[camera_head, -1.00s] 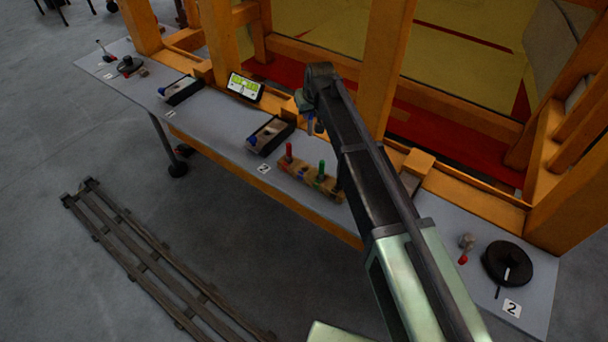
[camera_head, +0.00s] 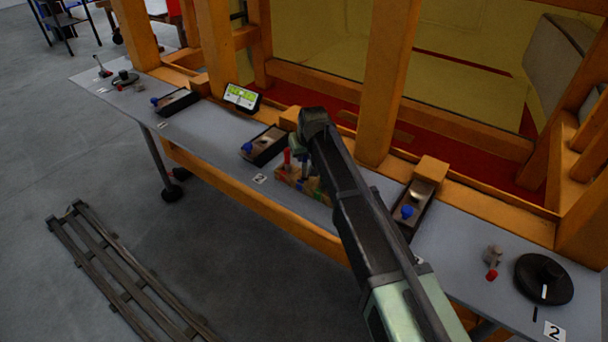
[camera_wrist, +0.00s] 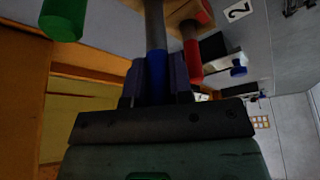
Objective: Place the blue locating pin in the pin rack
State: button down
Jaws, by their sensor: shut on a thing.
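My gripper (camera_wrist: 154,88) is shut on the blue handle of the blue locating pin (camera_wrist: 156,68). The pin's grey shaft points away from the gripper toward the pin rack (camera_wrist: 182,12); its tip is out of frame, so I cannot tell whether it is in a hole. In the head view, my gripper (camera_head: 303,158) is at the wooden pin rack (camera_head: 288,176), just right of the red pin (camera_head: 287,160). The wrist view shows the red pin (camera_wrist: 193,58) to the right and a green pin (camera_wrist: 63,20) to the left.
Dark trays with blue-knobbed parts stand on the grey table, one (camera_head: 264,146) left of the rack and one (camera_head: 414,206) right of it. A small screen (camera_head: 241,97) stands behind. Orange posts (camera_head: 386,85) rise along the table's back edge.

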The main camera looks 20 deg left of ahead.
aim_at(304, 164)
notch_tip(304, 164, down, 5)
jog(key=b, duration=0.4)
jog(key=shift+r, duration=0.55)
jog(key=shift+f, duration=0.25)
jog(key=c, duration=1)
grip_release()
jog(key=shift+r, duration=0.1)
jog(key=p+v, duration=1.2)
jog(key=v, duration=0.1)
jog(key=s+d+f+m+g+h, duration=0.1)
jog(key=s+d+m, duration=0.15)
jog(key=d, duration=0.85)
jog(key=s+d+f+m+h, duration=0.1)
jog(key=s+d, duration=0.3)
jog(key=d, duration=0.7)
jog(key=s+d+m+g, duration=0.1)
jog(key=s+d, duration=0.3)
jog(key=d, duration=0.2)
jog(key=s+d+m, duration=0.2)
jog(key=s+d, duration=0.3)
jog(key=s+d+m+g+h, duration=0.1)
jog(key=s+d, duration=0.3)
jog(key=d, duration=0.2)
jog(key=shift+s+d+r+m+g+b, duration=0.1)
jog(key=shift+s+d+m+g+b, duration=0.15)
jog(key=shift+d+g+b, duration=0.1)
